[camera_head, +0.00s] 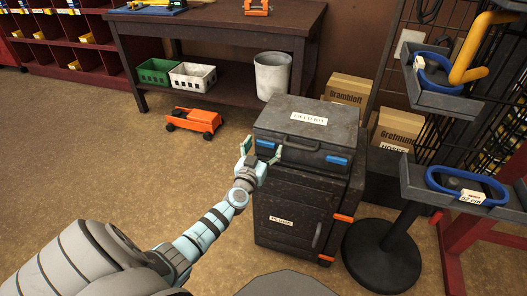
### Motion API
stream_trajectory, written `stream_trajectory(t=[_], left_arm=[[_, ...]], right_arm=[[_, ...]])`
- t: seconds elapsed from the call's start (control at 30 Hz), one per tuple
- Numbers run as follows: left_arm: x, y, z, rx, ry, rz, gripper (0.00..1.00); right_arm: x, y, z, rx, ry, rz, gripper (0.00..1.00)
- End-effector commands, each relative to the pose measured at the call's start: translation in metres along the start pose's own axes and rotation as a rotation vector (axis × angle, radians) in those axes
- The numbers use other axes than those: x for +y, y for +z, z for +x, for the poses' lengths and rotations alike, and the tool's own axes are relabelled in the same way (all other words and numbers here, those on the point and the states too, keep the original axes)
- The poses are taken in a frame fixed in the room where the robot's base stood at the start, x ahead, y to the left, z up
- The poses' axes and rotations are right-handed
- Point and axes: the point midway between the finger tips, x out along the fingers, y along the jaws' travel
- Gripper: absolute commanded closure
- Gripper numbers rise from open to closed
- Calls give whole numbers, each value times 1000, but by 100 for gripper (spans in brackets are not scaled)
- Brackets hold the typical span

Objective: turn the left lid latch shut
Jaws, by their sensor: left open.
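The dark grey case (318,133) labelled FIELD KIT sits on a black cabinet, its lid down. The left lid latch (265,144) is a small blue piece on the case's front, near its left corner. A matching blue right latch (337,160) is on the same front, with the handle between them. My left gripper (261,152) is open at the left latch, its fingers to either side of it in the picture. I cannot tell whether the fingers touch the latch, nor how far it is turned. My right gripper is not in view.
The black cabinet (287,208) stands under the case. A round-based stand (382,257) with grey trays is close on the right. Behind are a workbench (235,24), a white bin (272,76) and cardboard boxes (347,89).

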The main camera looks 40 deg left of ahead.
Motion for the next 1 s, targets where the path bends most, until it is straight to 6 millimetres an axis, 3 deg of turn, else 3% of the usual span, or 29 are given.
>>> stream_trajectory(t=[0.23,0.53,1.0], left_arm=[[0,-1,1,0,1,0,25],[0,-1,1,0,1,-1,71],[0,-1,0,-1,1,-104,71]], right_arm=[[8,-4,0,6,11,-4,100],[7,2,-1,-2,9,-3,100],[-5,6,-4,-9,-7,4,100]])
